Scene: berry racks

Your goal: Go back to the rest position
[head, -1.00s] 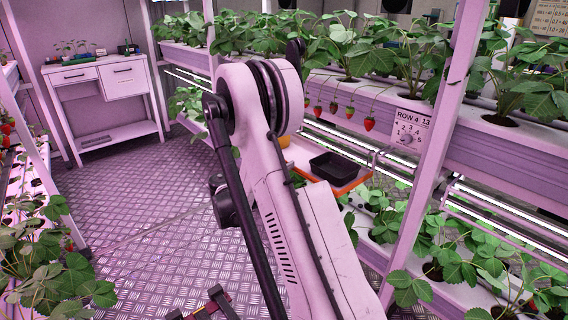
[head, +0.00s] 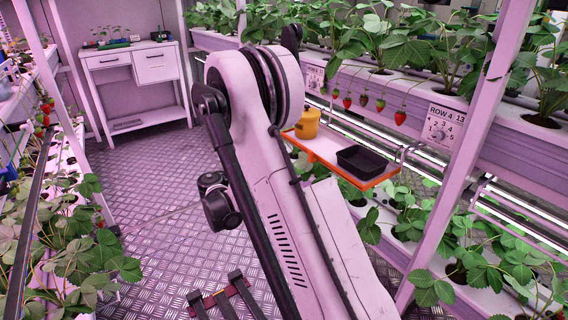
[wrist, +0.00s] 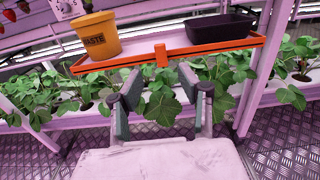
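My gripper (wrist: 159,84) shows in the wrist view with its two fingers spread wide apart. Nothing is between the fingers; strawberry leaves and an orange-rimmed shelf show beyond them. In the head view my arm is folded up in front of the camera, its large round joint at the top. I cannot make out the gripper's fingers in that view.
The orange-rimmed shelf (head: 322,151) holds a yellow waste bucket (head: 308,123) and a black tray (head: 362,160), right of my arm. Plant racks (head: 420,75) line the right; more plants (head: 75,250) stand left. A white desk (head: 135,75) is behind.

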